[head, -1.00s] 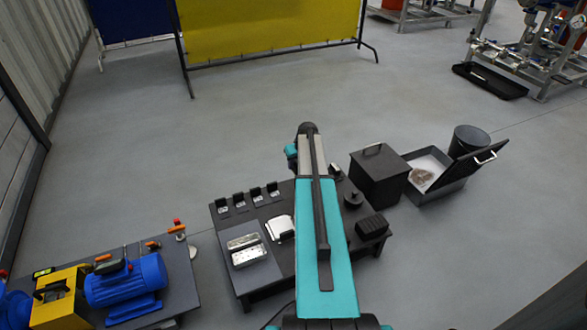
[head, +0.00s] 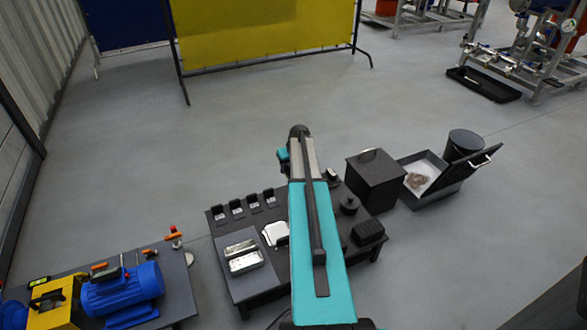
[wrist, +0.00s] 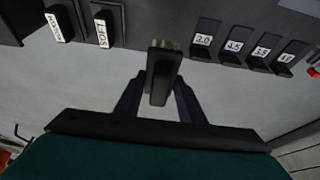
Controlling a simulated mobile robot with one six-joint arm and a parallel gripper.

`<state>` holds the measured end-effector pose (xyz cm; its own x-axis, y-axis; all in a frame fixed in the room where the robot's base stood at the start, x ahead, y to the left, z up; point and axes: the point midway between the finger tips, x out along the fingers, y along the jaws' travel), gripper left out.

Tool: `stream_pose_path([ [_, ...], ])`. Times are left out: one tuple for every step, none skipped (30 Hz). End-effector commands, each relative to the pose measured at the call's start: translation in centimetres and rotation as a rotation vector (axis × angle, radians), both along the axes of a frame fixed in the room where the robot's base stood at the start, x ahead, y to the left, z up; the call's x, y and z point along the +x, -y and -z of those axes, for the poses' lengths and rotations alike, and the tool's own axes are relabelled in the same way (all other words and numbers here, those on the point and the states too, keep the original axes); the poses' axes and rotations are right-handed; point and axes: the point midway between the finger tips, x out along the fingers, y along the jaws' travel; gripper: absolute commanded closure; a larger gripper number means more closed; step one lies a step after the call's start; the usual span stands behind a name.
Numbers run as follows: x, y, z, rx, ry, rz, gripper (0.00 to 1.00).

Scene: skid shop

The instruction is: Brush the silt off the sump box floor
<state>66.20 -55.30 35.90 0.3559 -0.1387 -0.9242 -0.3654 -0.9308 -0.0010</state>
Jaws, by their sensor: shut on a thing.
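The sump box (head: 441,193) is an open dark tray on the floor at the right, with its lid (head: 473,166) tilted up at its right side. A brown patch of silt (head: 414,181) lies on its pale floor. My gripper (wrist: 160,92) is shut on a brush (wrist: 163,66), a dark block with short tan bristles at its far end. In the head view my arm hides the gripper and brush. The wrist view does not show the sump box.
A dark bench (head: 277,274) under my arm carries labelled holders, a metal tray (head: 247,262) and black parts. A black lidded bin (head: 376,181) stands between bench and sump box. A dark bucket (head: 464,143) is behind the box. A blue motor (head: 122,288) sits at lower left. The middle floor is clear.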

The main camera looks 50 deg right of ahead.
Motion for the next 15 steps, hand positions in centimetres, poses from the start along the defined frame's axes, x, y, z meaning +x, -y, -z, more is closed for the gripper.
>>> stream_pose_path([
  [0.5, -0.9, -1.4, -0.001, 0.001, -0.009, 0.82],
  [0.7, -1.4, -2.0, 0.0, 0.001, -0.013, 0.82],
  [1.1, -2.1, -3.0, 0.0, 0.001, -0.018, 0.82],
  [1.5, -2.6, -3.7, -0.001, 0.002, -0.025, 0.82],
  [1.8, -3.3, -4.6, -0.001, 0.002, -0.03, 0.82],
  [2.2, -4.2, -5.6, -0.001, 0.001, -0.035, 0.82],
  [2.5, -4.9, -6.5, 0.0, 0.0, -0.042, 0.82],
  [2.9, -5.6, -7.4, -0.001, 0.0, -0.048, 0.82],
  [3.4, -6.5, -8.6, -0.002, 0.0, -0.056, 0.82],
  [3.7, -7.3, -9.4, -0.001, 0.0, -0.061, 0.82],
  [4.0, -8.1, -10.2, 0.001, -0.001, -0.067, 0.82],
  [4.4, -9.0, -11.4, 0.001, -0.001, -0.074, 0.82],
  [4.7, -9.8, -12.3, 0.001, -0.001, -0.08, 0.82],
  [5.0, -10.6, -13.1, 0.0, -0.001, -0.087, 0.82],
  [5.3, -11.6, -14.2, 0.001, -0.002, -0.093, 0.82],
])
